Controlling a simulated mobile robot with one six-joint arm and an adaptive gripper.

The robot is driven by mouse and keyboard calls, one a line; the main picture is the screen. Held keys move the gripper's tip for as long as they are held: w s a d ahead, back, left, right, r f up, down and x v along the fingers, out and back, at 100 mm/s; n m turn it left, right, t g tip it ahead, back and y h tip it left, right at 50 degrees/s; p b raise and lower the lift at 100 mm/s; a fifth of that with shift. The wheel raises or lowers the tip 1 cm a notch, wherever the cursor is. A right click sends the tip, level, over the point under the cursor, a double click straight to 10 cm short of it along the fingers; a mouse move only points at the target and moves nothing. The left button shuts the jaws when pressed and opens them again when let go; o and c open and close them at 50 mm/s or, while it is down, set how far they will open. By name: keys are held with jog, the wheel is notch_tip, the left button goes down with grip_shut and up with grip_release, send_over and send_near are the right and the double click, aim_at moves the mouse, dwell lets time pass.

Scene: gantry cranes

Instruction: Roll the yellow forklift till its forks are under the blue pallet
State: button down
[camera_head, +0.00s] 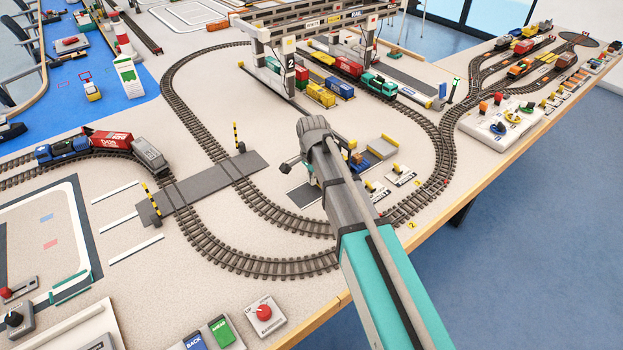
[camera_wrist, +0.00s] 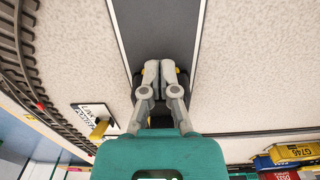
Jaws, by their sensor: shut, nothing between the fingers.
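My gripper (camera_wrist: 159,68) is shut in the wrist view, its two grey fingertips together over a dark grey lane. A dark body with small yellow parts (camera_wrist: 143,70) shows on both sides of and behind the fingertips. It looks like the yellow forklift, mostly hidden by the fingers, and I cannot tell whether they touch it. In the head view my arm covers most of this spot. The forks are not visible.
Curved track (camera_head: 440,170) loops around the area. The gantry crane (camera_head: 290,62) stands behind, with several containers (camera_head: 320,95) under it. A small lettered sign plate (camera_wrist: 97,117) with a yellow block lies left of the lane.

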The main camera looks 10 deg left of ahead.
jog(key=shift+s+a, duration=0.1)
jog(key=shift+a, duration=0.05)
jog(key=shift+s+a, duration=0.4)
jog(key=shift+s+a+r+p, duration=0.5)
jog(key=shift+s+a, duration=0.35)
notch_tip(320, 180, up, 9)
jog(key=p, duration=0.9)
jog(key=s+d+n, duration=0.3)
jog(key=s+d, duration=0.1)
jog(key=d, duration=0.5)
jog(key=s+d+n, duration=0.3)
jog(key=s+d, duration=0.2)
jog(key=d, duration=0.4)
jog(key=s+d+n, duration=0.3)
jog(key=s+d, duration=0.1)
jog(key=d, duration=0.5)
jog(key=shift+s, duration=0.25)
